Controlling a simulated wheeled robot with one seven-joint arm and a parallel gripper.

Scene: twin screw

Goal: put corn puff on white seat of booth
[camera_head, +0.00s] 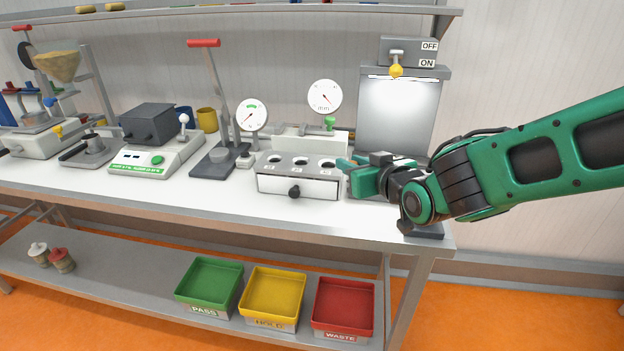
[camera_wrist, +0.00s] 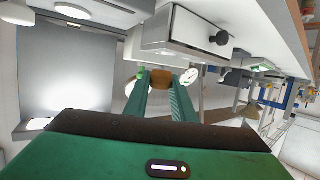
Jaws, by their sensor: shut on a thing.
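My gripper (camera_head: 349,170) is at the right end of the bench, in front of the grey booth (camera_head: 398,118) and beside a grey block with holes. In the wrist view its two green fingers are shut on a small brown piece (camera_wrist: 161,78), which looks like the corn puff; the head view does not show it. The booth's pale panel also shows in the wrist view (camera_wrist: 75,70), at the left. A round white disc (camera_wrist: 72,11) at the top of the wrist view may be the white seat. My arm hides the booth's foot in the head view.
The grey block (camera_head: 297,184) has several holes and a front knob. A switch box with a yellow-knobbed lever (camera_head: 396,70) tops the booth. Two dials and a red-handled press (camera_head: 218,110) stand further left. Green, yellow and red trays (camera_head: 343,308) sit on the lower shelf.

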